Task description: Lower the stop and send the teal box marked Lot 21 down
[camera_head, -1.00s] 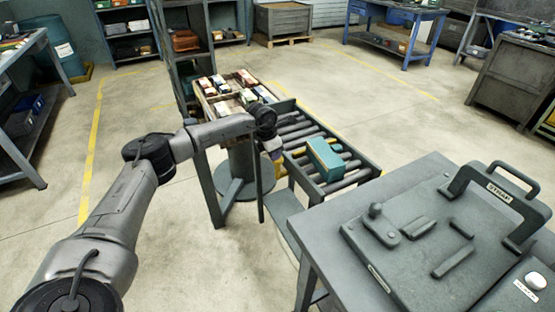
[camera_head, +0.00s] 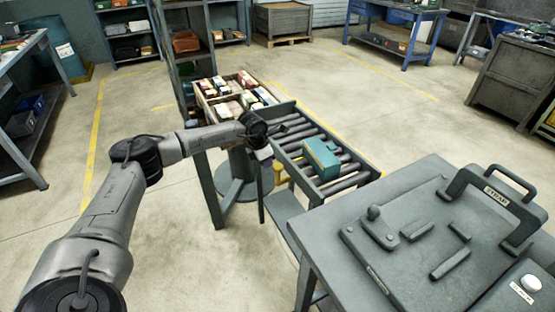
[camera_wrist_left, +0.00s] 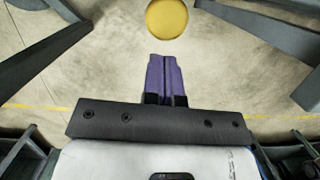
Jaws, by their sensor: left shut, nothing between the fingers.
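The teal box (camera_head: 320,160) sits on the rollers of the short conveyor (camera_head: 353,190), near its lower right end. Its lot marking is not readable here. My left gripper (camera_head: 263,155) is shut and empty at the conveyor's left side, apart from the box. Its purple fingers (camera_wrist_left: 166,77) lie together in the left wrist view. A yellow round piece (camera_wrist_left: 166,19) lies just beyond the fingertips there, with a gap. A yellow part (camera_head: 279,173) also shows beside the conveyor in the head view. I cannot tell which part is the stop. My right gripper is not in view.
A wooden tray of small boxes (camera_head: 203,103) stands at the conveyor's upper end. A grey bench (camera_head: 330,222) with a handled fixture (camera_head: 405,262) and a white button (camera_head: 531,283) fills the lower right. Open floor lies left of my arm.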

